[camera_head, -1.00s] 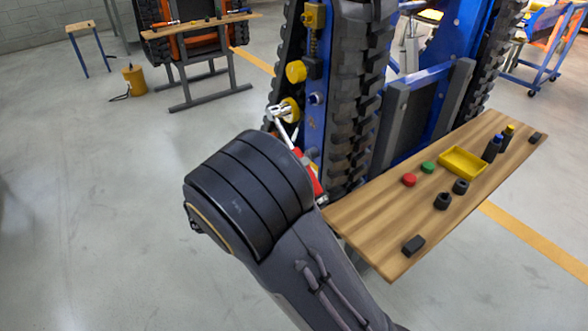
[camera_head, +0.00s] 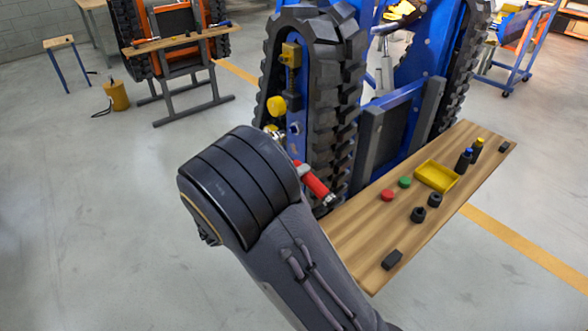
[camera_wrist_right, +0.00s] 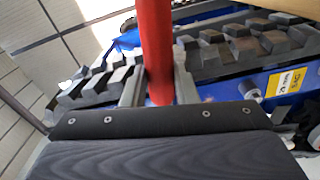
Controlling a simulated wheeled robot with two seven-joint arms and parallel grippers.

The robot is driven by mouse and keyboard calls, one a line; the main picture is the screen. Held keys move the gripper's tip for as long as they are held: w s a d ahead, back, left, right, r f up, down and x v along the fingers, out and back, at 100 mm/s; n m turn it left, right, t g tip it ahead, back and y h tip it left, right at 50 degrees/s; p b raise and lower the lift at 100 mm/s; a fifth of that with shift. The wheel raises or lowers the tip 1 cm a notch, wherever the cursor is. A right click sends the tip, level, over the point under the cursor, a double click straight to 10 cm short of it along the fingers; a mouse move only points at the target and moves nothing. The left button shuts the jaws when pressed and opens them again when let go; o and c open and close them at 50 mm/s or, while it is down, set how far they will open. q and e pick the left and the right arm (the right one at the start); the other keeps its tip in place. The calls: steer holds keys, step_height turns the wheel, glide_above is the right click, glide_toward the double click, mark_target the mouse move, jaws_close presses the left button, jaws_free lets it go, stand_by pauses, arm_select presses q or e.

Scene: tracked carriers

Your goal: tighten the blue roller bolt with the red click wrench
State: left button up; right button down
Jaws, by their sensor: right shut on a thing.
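The red click wrench (camera_head: 314,182) shows beside the near black track in the head view, partly hidden behind my right arm. In the right wrist view its red handle (camera_wrist_right: 155,50) stands between the fingers of my right gripper (camera_wrist_right: 158,88), which is shut on it. In the head view my arm hides that gripper. A yellow roller (camera_head: 276,106) sits on the blue frame (camera_head: 297,110) at the track's left side. I cannot make out the blue bolt or the wrench's head. My left gripper is not in view.
A wooden shelf (camera_head: 350,245) at the right holds a yellow tray (camera_head: 437,175), red and green caps, black sockets and a black block (camera_head: 391,260). The black track (camera_head: 335,100) stands close to the wrench.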

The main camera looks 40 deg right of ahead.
step_height(320, 180, up, 8)
steer(key=n+p, duration=0.6)
steer(key=p, duration=0.4)
steer(key=shift+w+f, duration=0.25)
steer(key=shift+w, duration=0.05)
steer(key=shift+d+b, duration=0.35)
steer(key=shift+d, duration=0.45)
stand_by(1.7)
steer(key=shift+w+d, duration=0.1)
steer(key=shift+d, duration=0.65)
stand_by(0.8)
stand_by(0.6)
steer(key=c, duration=1.7)
jaws_free()
jaws_close()
